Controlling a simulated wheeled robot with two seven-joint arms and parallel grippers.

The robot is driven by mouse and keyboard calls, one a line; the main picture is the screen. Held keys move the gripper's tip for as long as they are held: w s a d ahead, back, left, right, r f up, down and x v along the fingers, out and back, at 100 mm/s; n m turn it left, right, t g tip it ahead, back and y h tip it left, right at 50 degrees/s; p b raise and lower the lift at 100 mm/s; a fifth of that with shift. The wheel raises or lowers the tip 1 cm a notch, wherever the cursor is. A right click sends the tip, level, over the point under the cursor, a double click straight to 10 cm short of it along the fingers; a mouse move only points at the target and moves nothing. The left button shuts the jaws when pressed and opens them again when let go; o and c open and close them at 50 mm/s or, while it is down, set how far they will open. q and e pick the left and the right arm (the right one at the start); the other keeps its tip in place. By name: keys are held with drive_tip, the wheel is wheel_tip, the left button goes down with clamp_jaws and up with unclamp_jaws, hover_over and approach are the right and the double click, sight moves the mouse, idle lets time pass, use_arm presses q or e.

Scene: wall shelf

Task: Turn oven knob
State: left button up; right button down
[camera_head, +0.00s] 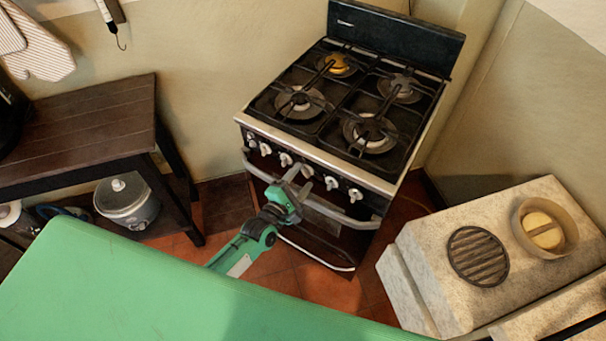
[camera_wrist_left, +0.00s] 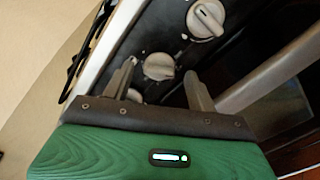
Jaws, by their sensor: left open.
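The black and steel oven (camera_head: 345,130) stands at the back centre with a row of white knobs along its front panel. My left gripper (camera_head: 303,177) is in front of the panel near the middle knobs, open and empty. In the left wrist view its two fingers (camera_wrist_left: 160,80) point at the panel, with a pale round knob (camera_wrist_left: 158,66) showing between them. Contact with that knob cannot be made out. Another knob (camera_wrist_left: 206,18) lies beyond the fingers, and a third is partly hidden behind the left finger. My right gripper is out of view.
The oven door handle (camera_head: 335,212) juts out below the knobs, close to my left gripper; it also shows in the wrist view (camera_wrist_left: 275,75). A dark wooden table (camera_head: 85,130) is at left with a pot (camera_head: 127,203) below. A stone counter (camera_head: 430,255) stands at right.

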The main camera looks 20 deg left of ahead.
use_arm(q)
drive_tip(key=shift+x, duration=0.8)
drive_tip(key=c, duration=1)
drive_tip(key=shift+o, duration=0.2)
